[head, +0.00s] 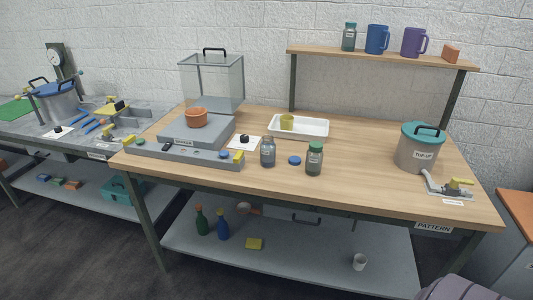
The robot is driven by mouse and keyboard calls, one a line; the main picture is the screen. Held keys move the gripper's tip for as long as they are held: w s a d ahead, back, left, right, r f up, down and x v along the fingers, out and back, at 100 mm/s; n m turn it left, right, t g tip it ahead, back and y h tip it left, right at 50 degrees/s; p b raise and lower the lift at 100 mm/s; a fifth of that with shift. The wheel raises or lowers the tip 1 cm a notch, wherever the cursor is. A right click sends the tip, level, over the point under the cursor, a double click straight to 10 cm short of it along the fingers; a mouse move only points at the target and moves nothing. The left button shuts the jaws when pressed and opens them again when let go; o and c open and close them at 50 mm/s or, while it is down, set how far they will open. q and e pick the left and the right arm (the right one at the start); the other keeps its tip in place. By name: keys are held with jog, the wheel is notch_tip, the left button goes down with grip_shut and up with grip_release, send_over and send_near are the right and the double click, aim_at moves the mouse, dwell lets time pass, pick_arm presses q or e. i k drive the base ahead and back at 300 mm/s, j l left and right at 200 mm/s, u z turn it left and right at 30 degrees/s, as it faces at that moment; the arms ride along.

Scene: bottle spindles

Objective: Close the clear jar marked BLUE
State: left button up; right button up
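A clear jar (268,153) stands upright on the wooden bench, in front of the white tray, with no coloured lid on top. A blue lid (295,160) lies flat on the bench just to its right, apart from it. A second clear jar (314,160) with a green lid on stands right of the blue lid. Any marking on the jars is too small to read. Neither of my grippers is in view.
A white tray (312,133) with a yellow cup (287,122) lies behind the jars. A grey device (195,140) with a brown pot is left. A grey pot (418,152) with a teal lid and a valve (452,185) stand right. Bench between jars and pot is clear.

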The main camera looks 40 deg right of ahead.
aim_at(268, 148)
jog(key=z, duration=1.4)
jog(key=i+j+z, duration=0.85)
jog(key=j, duration=0.35)
jog(key=i+l, duration=0.05)
